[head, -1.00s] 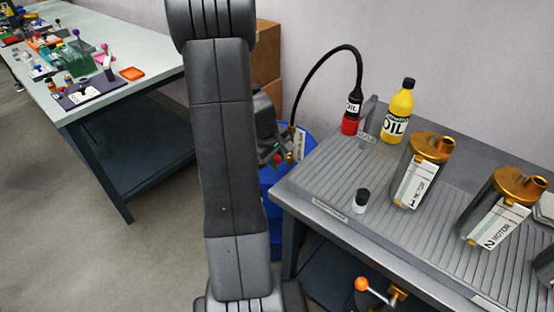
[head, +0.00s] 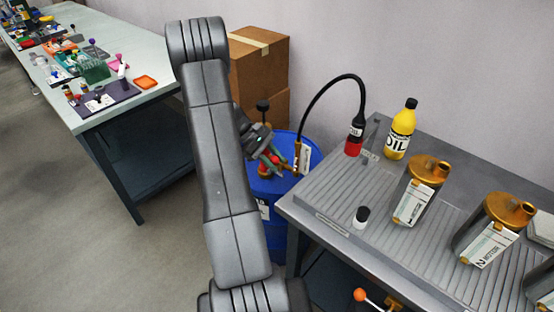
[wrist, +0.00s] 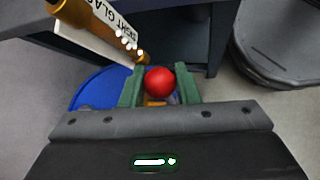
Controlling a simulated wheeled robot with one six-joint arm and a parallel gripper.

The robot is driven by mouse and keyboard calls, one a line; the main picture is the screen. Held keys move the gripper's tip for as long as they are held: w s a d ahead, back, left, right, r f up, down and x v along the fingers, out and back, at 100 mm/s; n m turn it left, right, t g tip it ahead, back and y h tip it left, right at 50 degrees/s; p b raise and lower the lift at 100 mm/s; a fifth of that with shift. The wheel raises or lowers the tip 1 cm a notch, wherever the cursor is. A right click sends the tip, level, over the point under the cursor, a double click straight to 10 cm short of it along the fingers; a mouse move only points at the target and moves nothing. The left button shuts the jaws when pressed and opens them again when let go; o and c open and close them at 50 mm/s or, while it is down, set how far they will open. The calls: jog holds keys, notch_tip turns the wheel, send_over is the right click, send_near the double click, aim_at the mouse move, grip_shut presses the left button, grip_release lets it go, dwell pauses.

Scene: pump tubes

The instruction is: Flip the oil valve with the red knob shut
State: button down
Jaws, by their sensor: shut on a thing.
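The red knob (wrist: 160,80) of the oil valve sits between the two green fingertips of my gripper (wrist: 159,88) in the wrist view, and the gripper is shut on it. In the head view my gripper (head: 272,158) is at the blue drum (head: 295,148), with the red knob (head: 264,169) showing beside the fingers. A brass sight glass with a white label (head: 302,157) stands just right of the gripper; its label also shows in the wrist view (wrist: 98,26). The valve's body and lever are mostly hidden by the gripper.
The grey ribbed bench (head: 330,205) is close on the right, with a black hose (head: 318,93), yellow oil bottle (head: 401,130) and brass-topped motor cans. Cardboard boxes (head: 262,65) stand behind the drum. An orange knob (head: 360,295) shows below the bench.

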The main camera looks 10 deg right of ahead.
jog(key=shift+w+a+g+h, duration=0.2)
jog(key=shift+g+h, duration=0.1)
jog(key=shift+g, duration=0.1)
jog(key=c, duration=1.4)
grip_release()
jog(key=shift+r, duration=0.1)
jog(key=v, duration=1.3)
jog(key=shift+w+a+r, duration=0.15)
jog(key=shift+a+r, duration=0.05)
jog(key=shift+r, duration=0.1)
